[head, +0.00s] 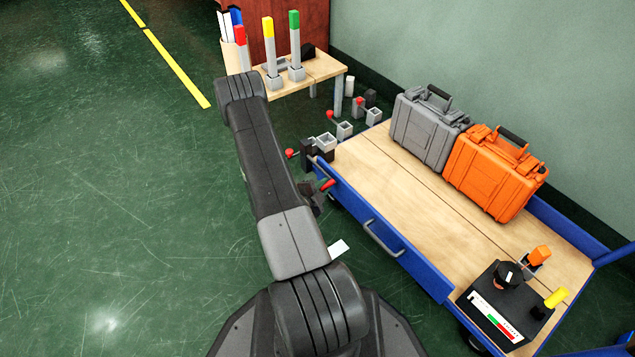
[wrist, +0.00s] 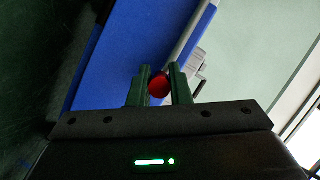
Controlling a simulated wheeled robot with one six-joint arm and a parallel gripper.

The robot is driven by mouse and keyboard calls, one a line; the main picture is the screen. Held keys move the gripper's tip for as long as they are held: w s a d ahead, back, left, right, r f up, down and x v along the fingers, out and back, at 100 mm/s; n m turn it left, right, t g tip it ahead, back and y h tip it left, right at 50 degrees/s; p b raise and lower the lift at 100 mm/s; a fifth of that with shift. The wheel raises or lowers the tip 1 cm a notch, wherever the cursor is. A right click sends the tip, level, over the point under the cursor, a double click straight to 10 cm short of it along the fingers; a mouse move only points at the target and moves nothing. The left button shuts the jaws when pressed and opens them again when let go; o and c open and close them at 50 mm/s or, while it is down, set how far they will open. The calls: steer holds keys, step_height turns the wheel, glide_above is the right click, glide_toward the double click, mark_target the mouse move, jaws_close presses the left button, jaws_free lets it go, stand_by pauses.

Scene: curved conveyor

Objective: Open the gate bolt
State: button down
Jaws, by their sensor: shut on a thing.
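The gate bolt's red knob (wrist: 159,88) shows in the wrist view between the two dark fingers of my gripper (wrist: 160,74), which is shut on it. Behind it is the blue gate panel (wrist: 120,50), with a light edge running beside it. In the head view, a red handle (head: 328,184) shows at the left end of the blue-sided cart (head: 345,195), right beside my arm. My arm hides most of the gripper there. The bolt's body and how far it is slid cannot be seen.
A grey case (head: 424,130) and an orange case (head: 494,170) stand on the cart. A black control box (head: 497,325) sits at its near end. Red-knobbed levers (head: 331,115) and a small wooden table (head: 325,68) lie beyond. Green floor at left is clear.

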steer(key=shift+s+d, duration=0.1)
steer(key=shift+s, duration=0.05)
steer(key=c, duration=1.3)
jaws_free()
steer(key=p+v, duration=0.3)
steer(key=v, duration=1)
steer(key=shift+s+r+p, duration=0.1)
steer(key=shift+s+p, duration=0.25)
steer(key=shift+p, duration=0.05)
steer(key=b+x, duration=0.3)
steer(key=x, duration=0.9)
steer(key=shift+w, duration=0.25)
steer(key=shift+w+d+f+b, duration=0.3)
steer(key=shift+w+b, duration=0.1)
steer(key=shift+w, duration=0.1)
steer(key=shift+w+a+r, duration=0.1)
steer(key=shift+w, duration=0.1)
